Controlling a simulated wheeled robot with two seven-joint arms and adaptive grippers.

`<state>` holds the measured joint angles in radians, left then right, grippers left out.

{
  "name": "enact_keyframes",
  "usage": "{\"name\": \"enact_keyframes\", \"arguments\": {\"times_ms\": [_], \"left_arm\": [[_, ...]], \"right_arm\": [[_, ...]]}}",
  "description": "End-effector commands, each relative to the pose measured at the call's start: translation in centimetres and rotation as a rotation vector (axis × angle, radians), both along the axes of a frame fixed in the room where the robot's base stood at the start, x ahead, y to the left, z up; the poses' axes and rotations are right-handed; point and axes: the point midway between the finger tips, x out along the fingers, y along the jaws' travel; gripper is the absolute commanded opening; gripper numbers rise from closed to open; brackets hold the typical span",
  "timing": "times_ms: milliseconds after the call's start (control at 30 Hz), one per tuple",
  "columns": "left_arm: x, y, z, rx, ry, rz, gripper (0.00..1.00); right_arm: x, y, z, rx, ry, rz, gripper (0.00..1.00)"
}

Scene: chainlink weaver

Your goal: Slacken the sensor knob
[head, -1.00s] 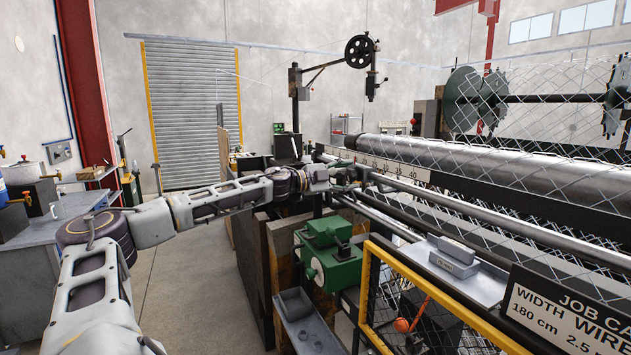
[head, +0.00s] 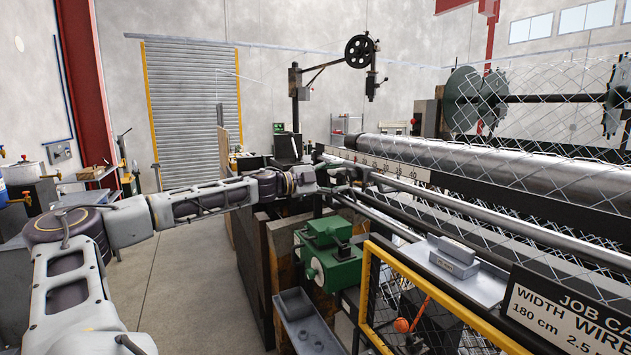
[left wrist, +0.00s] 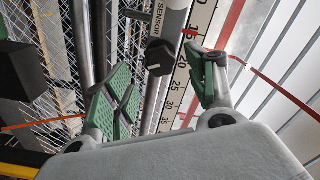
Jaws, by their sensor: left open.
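The sensor knob (left wrist: 159,56) is a dark faceted knob on the end of a grey tube (left wrist: 170,20) marked SENSOR in the left wrist view. My left gripper (left wrist: 166,78) is open, with a green-padded finger on each side of the knob's line. The knob shows in the gap near the fingertips. I see no clear contact, and its exact depth between the fingers is hard to tell. In the head view my left gripper (head: 348,177) is small at the rails of the weaving machine, and the knob cannot be made out there.
A numbered scale (left wrist: 180,75) runs behind the knob. A long steel roller (head: 480,165) and chainlink mesh lie beyond. Open floor (head: 195,280) is at the left.

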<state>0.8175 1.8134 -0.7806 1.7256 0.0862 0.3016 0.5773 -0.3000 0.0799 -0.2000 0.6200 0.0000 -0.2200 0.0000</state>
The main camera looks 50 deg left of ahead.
Motion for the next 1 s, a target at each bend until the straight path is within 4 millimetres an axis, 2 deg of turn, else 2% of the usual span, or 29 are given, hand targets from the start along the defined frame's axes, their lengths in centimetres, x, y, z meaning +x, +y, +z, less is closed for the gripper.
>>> {"name": "enact_keyframes", "arguments": {"times_ms": [700, 1000], "left_arm": [[-5.3, 1.6, 0.1, 0.001, -0.002, 0.002, 0.57], [-6.2, 1.9, 0.0, 0.0, -0.001, 0.002, 0.57]], "right_arm": [[0.0, 0.0, 0.0, 0.0, 0.0, 0.0, 0.4], [0.0, 0.0, 0.0, 0.0, 0.0, 0.0, 0.4]]}}
